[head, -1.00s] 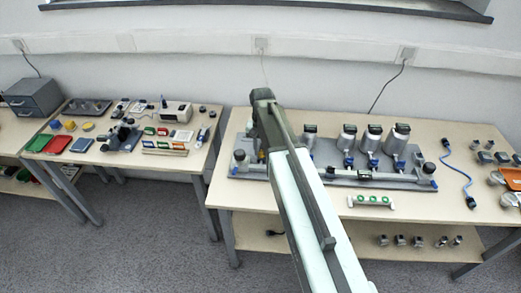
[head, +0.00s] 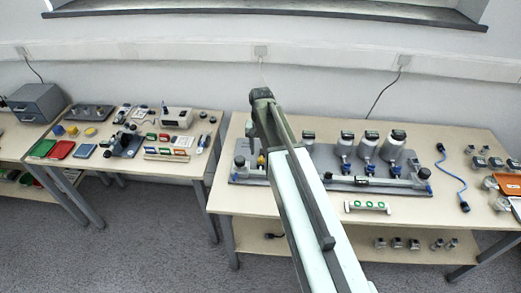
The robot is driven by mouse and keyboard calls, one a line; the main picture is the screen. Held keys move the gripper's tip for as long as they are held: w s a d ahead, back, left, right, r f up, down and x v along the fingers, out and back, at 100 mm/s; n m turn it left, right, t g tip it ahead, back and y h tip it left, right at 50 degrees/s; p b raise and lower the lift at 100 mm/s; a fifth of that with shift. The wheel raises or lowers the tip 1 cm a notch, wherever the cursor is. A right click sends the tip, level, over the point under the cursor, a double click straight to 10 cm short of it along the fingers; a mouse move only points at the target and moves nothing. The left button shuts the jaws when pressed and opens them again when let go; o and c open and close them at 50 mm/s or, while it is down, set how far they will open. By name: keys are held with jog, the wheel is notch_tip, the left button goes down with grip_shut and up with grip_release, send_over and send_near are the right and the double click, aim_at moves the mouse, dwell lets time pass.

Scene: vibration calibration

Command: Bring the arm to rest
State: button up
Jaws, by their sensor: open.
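My arm rises from the bottom edge of the head view and reaches forward over the near side of the right-hand table (head: 290,210). Its pale link ends in a dark grey end section that bends downward. My gripper (head: 251,128) is at this dark end, over the left part of the grey fixture plate (head: 330,184). It is open, with nothing visible in it; its fingertips are small and partly hidden by the arm. Several grey-white cylinders with dark tops, one of them a large one (head: 392,146), stand on the plate's back part.
A green-marked holder (head: 367,207), a blue cable (head: 452,178) and an orange tray (head: 508,184) lie on the right-hand table. Small metal parts stand on its lower shelf (head: 350,246). The left table (head: 190,178) holds trays, instruments and a microscope-like device. Grey floor (head: 150,240) is open in front.

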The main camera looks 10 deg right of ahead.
notch_tip(320, 180, up, 4)
jog(key=p, duration=0.3)
jog(key=shift+r, duration=0.25)
jog(key=shift+f, duration=0.15)
jog(key=shift+s, duration=0.3)
jog(key=s+n, duration=0.3)
jog(key=s, duration=1.1)
jog(key=shift+s+a+n, duration=0.15)
jog(key=shift+a+n, duration=0.15)
jog(key=shift+n, duration=0.1)
